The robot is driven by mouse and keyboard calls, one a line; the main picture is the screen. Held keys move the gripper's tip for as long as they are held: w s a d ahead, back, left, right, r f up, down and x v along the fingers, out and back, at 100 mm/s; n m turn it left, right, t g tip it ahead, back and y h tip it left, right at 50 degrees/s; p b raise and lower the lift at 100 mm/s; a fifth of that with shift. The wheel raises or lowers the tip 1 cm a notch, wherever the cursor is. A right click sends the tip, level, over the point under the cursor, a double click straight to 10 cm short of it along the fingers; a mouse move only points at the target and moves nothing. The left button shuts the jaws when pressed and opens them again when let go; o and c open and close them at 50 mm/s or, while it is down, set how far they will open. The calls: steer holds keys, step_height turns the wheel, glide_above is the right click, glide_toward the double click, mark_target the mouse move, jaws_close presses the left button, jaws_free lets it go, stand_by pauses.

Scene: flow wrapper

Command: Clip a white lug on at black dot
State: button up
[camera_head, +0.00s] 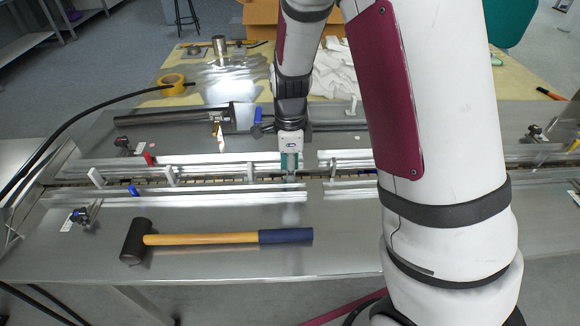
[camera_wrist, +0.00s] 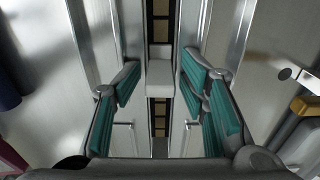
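My gripper (camera_head: 290,162) points down over the guide-rail channel in the head view. In the wrist view its two teal-padded fingers (camera_wrist: 160,75) stand apart. A pale, whitish block that looks like a lug (camera_wrist: 160,76) sits on the chain (camera_wrist: 160,28) between them, with a visible gap on each side. Other pale lugs stand along the channel in the head view, one at the left (camera_head: 96,177) and another nearer the middle (camera_head: 169,176). A small white upright piece (camera_head: 351,106) stands behind the rails. I cannot make out a black dot.
Metal guide rails (camera_head: 230,194) run on both sides of the channel. A mallet (camera_head: 200,239) lies on the steel table in front. Behind the rails are a dark cylinder (camera_head: 170,117), yellow tape (camera_head: 172,83) and clear film (camera_head: 230,78). Clamp knobs (camera_head: 80,216) stick up beside the rails.

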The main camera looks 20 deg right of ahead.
step_height(320, 180, up, 12)
stand_by(0.5)
stand_by(0.3)
steer(key=s+r+n+t+p, duration=0.1)
steer(key=s+r+n+t, duration=0.1)
steer(key=s+r+n, duration=0.5)
steer(key=s+r+n+t+p, duration=0.2)
steer(key=s+r+n, duration=0.5)
steer(key=s+n, duration=0.7)
steer(key=s, duration=0.4)
steer(key=shift+d+n, duration=0.15)
steer(key=shift+n, duration=0.15)
steer(key=shift+r, duration=0.15)
